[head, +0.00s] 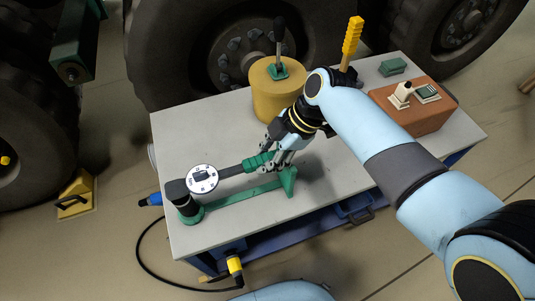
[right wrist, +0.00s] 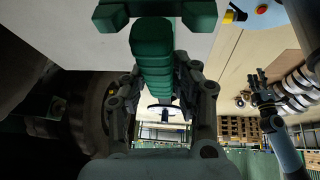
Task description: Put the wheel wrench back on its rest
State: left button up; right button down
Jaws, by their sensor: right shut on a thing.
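The wheel wrench has a round white dial (head: 202,179), a dark shaft (head: 232,170) and a green grip (head: 258,161). My right gripper (head: 272,155) is shut on the green grip, which also fills the upper middle of the right wrist view (right wrist: 153,60). The wrench lies over the green rest (head: 245,194), roughly along it; the grip end is beside the rest's right upright (head: 289,181). A dark cylinder (head: 178,190) stands at the rest's left end; I cannot tell whether the wrench touches the rest. What seems my left gripper (right wrist: 262,88) is small in the right wrist view.
On the grey table (head: 340,165) stand a yellow drum (head: 270,95) with a black-handled tool, a yellow-handled tool (head: 351,40), a green block (head: 393,67) and a brown box (head: 425,115). Large wheels stand behind. A cable hangs by the front left.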

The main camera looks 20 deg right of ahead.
jog(key=shift+w+f+b, duration=0.1)
jog(key=shift+f+b, duration=0.2)
jog(key=shift+f, duration=0.15)
jog(key=c, duration=1.1)
grip_release()
jog(key=shift+o, duration=0.8)
jog(key=shift+r, duration=0.1)
jog(key=shift+r+p, duration=3.4)
jog(key=shift+p, duration=0.15)
